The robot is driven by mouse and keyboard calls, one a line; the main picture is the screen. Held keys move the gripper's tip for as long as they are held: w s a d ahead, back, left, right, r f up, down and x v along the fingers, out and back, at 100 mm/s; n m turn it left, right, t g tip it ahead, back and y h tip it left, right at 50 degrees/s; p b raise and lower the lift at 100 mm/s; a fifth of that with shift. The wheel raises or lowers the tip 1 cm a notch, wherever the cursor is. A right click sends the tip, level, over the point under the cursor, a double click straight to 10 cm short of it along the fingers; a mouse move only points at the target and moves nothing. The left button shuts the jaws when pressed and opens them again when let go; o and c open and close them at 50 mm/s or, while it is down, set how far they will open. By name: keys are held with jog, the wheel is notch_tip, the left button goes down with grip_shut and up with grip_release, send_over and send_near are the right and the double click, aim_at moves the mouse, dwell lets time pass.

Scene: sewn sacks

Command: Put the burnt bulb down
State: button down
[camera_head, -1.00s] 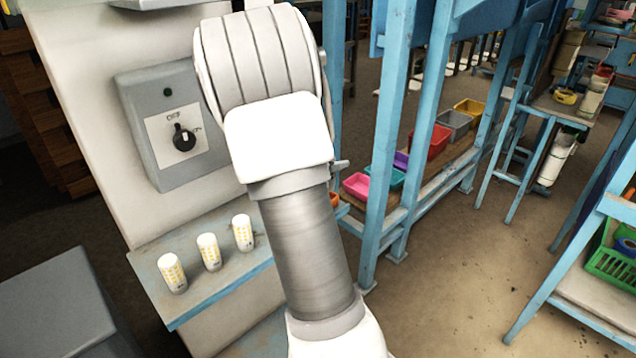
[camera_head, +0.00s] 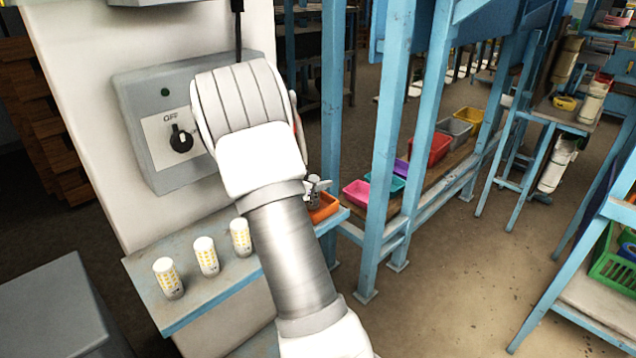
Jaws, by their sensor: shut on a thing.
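My gripper (camera_head: 318,186) shows only in small part, just right of my white wrist, over an orange bin (camera_head: 326,210) at the right end of the blue shelf. It is shut on a small greyish thing, the burnt bulb (camera_head: 314,200), mostly hidden by my arm. The bulb is at or just above the bin's opening; I cannot tell whether it touches the bin.
A grey switch box (camera_head: 160,180) with a black knob at OFF is on the white panel behind the shelf. A black cord (camera_head: 238,30) hangs at the top. Blue posts (camera_head: 385,150) and a rack of coloured bins (camera_head: 430,148) stand to the right.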

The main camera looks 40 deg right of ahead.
jog(key=shift+f, duration=0.2)
jog(key=shift+c, duration=1.9)
grip_release()
jog(key=shift+r, duration=0.2)
jog(key=shift+a+r, duration=0.2)
jog(key=shift+a, duration=0.05)
jog(key=p+v, duration=0.2)
jog(key=v, duration=0.9)
jog(key=shift+a+p, duration=0.2)
jog(key=shift+p, duration=0.2)
jog(key=shift+s, duration=0.15)
